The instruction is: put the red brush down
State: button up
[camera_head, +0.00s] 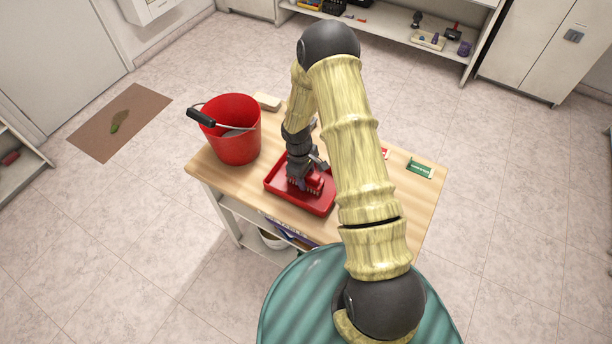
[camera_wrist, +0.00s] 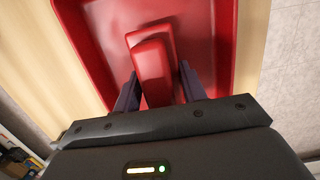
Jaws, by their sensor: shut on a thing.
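The red brush (camera_head: 313,184) is in my gripper, over the red tray (camera_head: 318,206) on the wooden table. My gripper (camera_head: 303,178) points down and is shut on the brush. In the wrist view the red brush (camera_wrist: 152,68) stands between the two fingers of my gripper (camera_wrist: 156,88), with the red tray (camera_wrist: 208,50) below and around it. I cannot tell whether the brush touches the tray floor. Part of the tray is hidden behind my arm and gripper.
A red bucket (camera_head: 236,142) with a black-gripped handle stands left of the tray. A pale block (camera_head: 267,102) lies behind it. A green card (camera_head: 420,168) lies on the right of the wooden table (camera_head: 428,193). Bare tabletop shows around the tray.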

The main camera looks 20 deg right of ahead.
jog(key=shift+f, duration=0.1)
jog(key=shift+f, duration=0.1)
jog(key=o, duration=0.9)
jog(key=shift+s, duration=0.1)
jog(key=shift+o, duration=0.2)
jog(key=r, duration=0.4)
jog(key=w+a+r+b, duration=0.1)
jog(key=r, duration=0.3)
jog(key=r+b, duration=0.1)
jog(key=r, duration=0.3)
jog(key=shift+w+a+r, duration=0.1)
jog(key=shift+w+a, duration=0.05)
jog(key=shift+w, duration=0.1)
jog(key=shift+s+a, duration=0.1)
